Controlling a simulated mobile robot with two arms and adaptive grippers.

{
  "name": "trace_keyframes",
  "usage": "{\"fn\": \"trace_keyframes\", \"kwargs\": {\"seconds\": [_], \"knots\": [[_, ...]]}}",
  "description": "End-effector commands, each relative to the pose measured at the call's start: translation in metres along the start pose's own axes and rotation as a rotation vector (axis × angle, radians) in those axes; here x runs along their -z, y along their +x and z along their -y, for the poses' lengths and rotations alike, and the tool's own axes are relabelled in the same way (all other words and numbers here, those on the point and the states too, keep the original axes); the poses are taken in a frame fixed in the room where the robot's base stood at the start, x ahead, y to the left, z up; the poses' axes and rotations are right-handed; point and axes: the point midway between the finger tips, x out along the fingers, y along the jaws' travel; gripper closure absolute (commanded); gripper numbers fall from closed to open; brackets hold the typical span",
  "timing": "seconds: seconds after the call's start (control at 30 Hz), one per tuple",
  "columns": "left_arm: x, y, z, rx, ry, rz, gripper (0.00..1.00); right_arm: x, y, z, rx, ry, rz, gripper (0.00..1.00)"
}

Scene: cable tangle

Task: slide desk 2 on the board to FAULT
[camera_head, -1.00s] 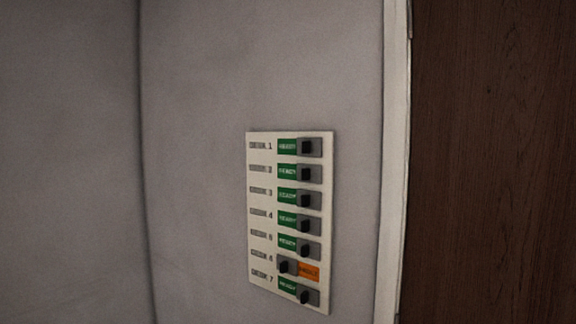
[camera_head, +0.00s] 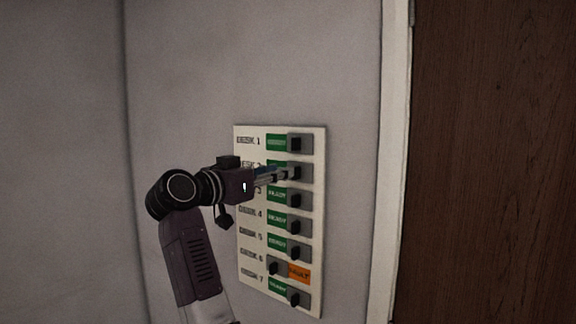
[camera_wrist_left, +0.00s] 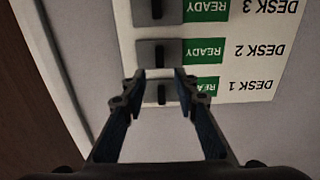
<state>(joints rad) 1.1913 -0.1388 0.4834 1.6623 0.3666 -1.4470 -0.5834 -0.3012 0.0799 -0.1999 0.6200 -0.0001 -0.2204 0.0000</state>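The white board (camera_head: 319,215) hangs on the grey wall with rows labelled DESK 1 to DESK 7. The desk 2 slider (camera_wrist_left: 157,53) is a dark knob on a grey plate, with its green READY label (camera_wrist_left: 204,51) uncovered. My left gripper (camera_head: 288,174) reaches in from the left at the desk 2 row and partly hides that row's label in the head view. In the upside-down left wrist view, my left gripper (camera_wrist_left: 160,73) is open, its fingertips apart just short of the desk 2 knob. I cannot tell whether it touches. My right gripper is out of view.
The desk 1 slider (camera_wrist_left: 161,95) shows between the left fingers in the wrist view. The desk 3 slider (camera_head: 294,200) is just below. Desk 6 (camera_head: 299,273) shows orange FAULT; the other rows show green. A white frame (camera_head: 393,150) and brown door panel (camera_head: 490,150) stand right.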

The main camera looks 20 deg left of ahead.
Motion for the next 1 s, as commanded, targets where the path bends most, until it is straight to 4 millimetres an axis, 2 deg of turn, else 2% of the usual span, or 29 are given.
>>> {"fn": "trace_keyframes", "kwargs": {"seconds": [0.03,0.1,0.3,0.7,0.93,1.0], "knots": [[0.004,0.009,-0.001,-0.004,-0.004,0.002,0.72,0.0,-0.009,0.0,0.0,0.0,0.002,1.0],[0.003,0.021,-0.001,-0.002,-0.004,0.003,0.72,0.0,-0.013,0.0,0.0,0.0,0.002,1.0],[0.002,0.043,0.0,-0.001,-0.002,0.001,0.72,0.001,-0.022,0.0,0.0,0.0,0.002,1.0],[-0.001,0.051,0.0,0.001,-0.001,0.001,0.72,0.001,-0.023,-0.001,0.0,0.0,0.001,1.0],[-0.001,0.051,0.0,0.001,-0.001,0.001,0.98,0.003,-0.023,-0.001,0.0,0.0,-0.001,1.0],[-0.001,0.051,0.0,0.001,-0.001,0.001,1.0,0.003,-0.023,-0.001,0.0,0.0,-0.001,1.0]]}}
